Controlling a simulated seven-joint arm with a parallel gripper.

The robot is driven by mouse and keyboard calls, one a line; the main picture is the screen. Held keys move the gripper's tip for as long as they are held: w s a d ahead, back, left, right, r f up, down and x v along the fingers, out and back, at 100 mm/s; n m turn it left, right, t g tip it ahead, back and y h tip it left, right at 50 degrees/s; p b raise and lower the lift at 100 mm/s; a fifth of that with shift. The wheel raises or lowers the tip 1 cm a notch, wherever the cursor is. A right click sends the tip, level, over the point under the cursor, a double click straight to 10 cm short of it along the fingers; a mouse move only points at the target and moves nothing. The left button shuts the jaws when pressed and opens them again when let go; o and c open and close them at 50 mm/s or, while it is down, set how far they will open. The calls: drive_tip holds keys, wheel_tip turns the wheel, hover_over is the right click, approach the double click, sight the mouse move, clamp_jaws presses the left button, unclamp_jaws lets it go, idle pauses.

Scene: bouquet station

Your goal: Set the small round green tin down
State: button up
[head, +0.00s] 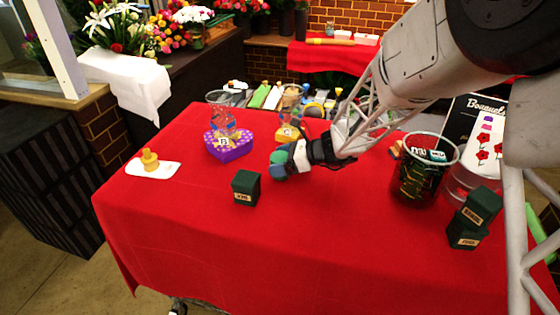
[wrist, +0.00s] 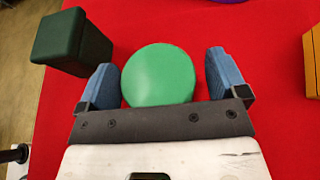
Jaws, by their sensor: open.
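The small round green tin (wrist: 158,75) shows in the wrist view between the two blue fingers of my gripper (wrist: 165,78). A narrow gap shows on its right side, and the left finger is close beside it. My gripper is open around the tin. The red tabletop (wrist: 265,60) lies below; I cannot tell for certain whether the tin rests on it. In the head view my gripper (head: 281,165) is low over the middle of the table, and its fingers and the tin are small there.
A dark green box (head: 246,187) stands just left of my gripper; it also shows in the wrist view (wrist: 68,40). A purple heart box (head: 229,150) and a yellow box (head: 287,134) are behind. A dark vase (head: 418,185) stands right. The front cloth is clear.

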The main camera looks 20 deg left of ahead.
drive_tip(key=shift+v, duration=3.75)
drive_tip(key=shift+r, duration=0.15)
drive_tip(key=shift+s+d+r, duration=0.15)
drive_tip(key=shift+s+d, duration=0.05)
drive_tip(key=shift+d, duration=0.05)
drive_tip(key=s+d+r+n+t+h, duration=0.1)
drive_tip(key=s+d+r+n+h, duration=0.3)
drive_tip(key=s+d, duration=0.6)
drive_tip(key=s+d+r+n+t+h, duration=0.1)
drive_tip(key=s+d+r+n+h, duration=0.3)
drive_tip(key=s+d+n, duration=0.3)
drive_tip(key=s+d+r+n+t+h, duration=0.2)
drive_tip(key=s+d+n+h, duration=0.3)
drive_tip(key=s+d, duration=0.8)
drive_tip(key=shift+s+d+r+n+h, duration=0.3)
drive_tip(key=shift+s+r+n+h, duration=0.1)
drive_tip(key=shift+s+r+n, duration=0.4)
drive_tip(key=shift+s+r, duration=0.1)
